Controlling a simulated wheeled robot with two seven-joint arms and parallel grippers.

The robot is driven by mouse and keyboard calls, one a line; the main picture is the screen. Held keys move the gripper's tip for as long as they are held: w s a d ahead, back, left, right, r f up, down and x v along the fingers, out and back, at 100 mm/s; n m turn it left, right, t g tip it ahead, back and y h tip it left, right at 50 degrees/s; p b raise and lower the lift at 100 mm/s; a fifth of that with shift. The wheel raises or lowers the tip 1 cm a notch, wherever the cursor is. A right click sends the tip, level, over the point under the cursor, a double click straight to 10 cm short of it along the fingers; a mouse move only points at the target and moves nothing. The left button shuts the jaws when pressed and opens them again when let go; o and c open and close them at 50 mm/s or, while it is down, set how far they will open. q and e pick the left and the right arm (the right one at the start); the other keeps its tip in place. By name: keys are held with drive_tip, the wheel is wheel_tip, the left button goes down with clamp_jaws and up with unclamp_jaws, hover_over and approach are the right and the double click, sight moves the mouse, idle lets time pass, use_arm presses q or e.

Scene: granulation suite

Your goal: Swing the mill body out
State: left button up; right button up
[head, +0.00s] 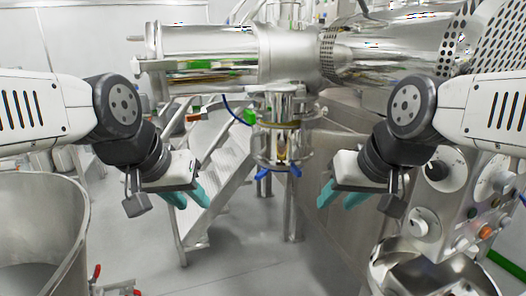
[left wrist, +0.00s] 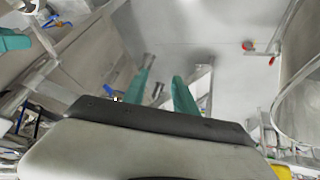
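The mill body is a shiny horizontal steel cylinder assembly (head: 230,55) across the top middle of the head view. A vertical glass-and-steel section (head: 283,145) with blue clamp handles (head: 264,174) hangs below it. I cannot tell for certain which part is the hinged mill body. My left gripper (head: 189,197) is below and left of the assembly, with its teal fingers apart and empty. The left wrist view shows the same two fingers (left wrist: 162,95) spread over the floor. My right gripper (head: 340,195) is to the right of the hanging section, its teal fingers apart and empty. Neither gripper touches the machine.
A large steel drum (head: 40,225) stands at the lower left. Metal steps (head: 215,165) rise behind my left gripper. A control panel with dials (head: 450,200) and a steel bowl (head: 430,275) are at the right.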

sight(252, 151)
use_arm(q)
drive_tip(key=w+d+f+n+g+h, duration=0.2)
drive_tip(key=w+d+n+g+h, duration=0.1)
drive_tip(key=w+d+n+h, duration=0.9)
drive_tip(key=w+a+f+n+t, duration=0.1)
drive_tip(key=w+a+n+t, duration=0.3)
drive_tip(key=w+n, duration=0.45)
drive_tip(key=w+a+n+t, duration=0.4)
drive_tip(key=w+n, duration=0.2)
drive_tip(key=w, duration=0.6)
drive_tip(key=shift+m, duration=0.25)
drive_tip(key=x, duration=0.7)
drive_tip(key=shift+s+d+f, duration=0.15)
drive_tip(key=shift+d, duration=0.25)
clamp_jaws()
